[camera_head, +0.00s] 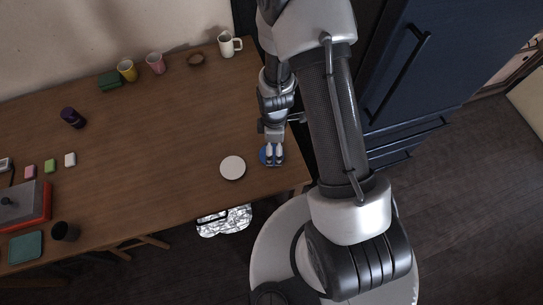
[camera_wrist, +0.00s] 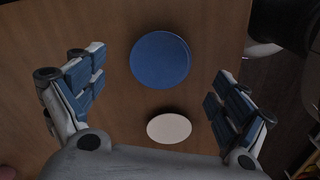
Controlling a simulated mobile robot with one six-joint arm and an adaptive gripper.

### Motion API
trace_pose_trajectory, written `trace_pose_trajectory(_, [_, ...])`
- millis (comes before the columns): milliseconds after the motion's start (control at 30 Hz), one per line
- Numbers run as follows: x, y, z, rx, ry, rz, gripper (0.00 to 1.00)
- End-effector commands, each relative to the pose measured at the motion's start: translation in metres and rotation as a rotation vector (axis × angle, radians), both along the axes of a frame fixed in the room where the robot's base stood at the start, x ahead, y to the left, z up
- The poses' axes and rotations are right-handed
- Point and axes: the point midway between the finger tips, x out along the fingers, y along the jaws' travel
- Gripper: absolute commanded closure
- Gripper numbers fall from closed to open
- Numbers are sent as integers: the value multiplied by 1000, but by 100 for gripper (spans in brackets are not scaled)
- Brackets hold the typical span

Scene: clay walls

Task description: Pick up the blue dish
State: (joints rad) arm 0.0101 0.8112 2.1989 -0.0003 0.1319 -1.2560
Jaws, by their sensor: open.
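The blue dish (camera_wrist: 160,60) is a flat round disc lying on the wooden table, between and beyond my open fingers in the wrist view. In the head view the blue dish (camera_head: 263,155) is mostly hidden beneath my gripper (camera_head: 274,158), with only its left edge showing. My gripper is above it, near the table's right end. In the wrist view my gripper (camera_wrist: 158,92) has its two fingers spread wide, with nothing between the pads. I cannot tell the exact height of the fingers above the dish.
A white round dish (camera_head: 232,168) lies just left of the blue dish; it also shows in the wrist view (camera_wrist: 169,128). The table's middle is clear. A dark blue cabinet (camera_head: 420,60) stands to the right.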

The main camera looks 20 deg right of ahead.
Motion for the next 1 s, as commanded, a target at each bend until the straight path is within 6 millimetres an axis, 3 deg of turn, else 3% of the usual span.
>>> trace_pose_trajectory(167, [-1,0,-10,0,0,0,7])
trace_pose_trajectory(433, [-3,0,-50,0,2,0,7])
trace_pose_trajectory(700, [-2,0,-53,0,-1,0,7])
trace_pose_trajectory(1000, [-2,0,-53,0,0,0,27])
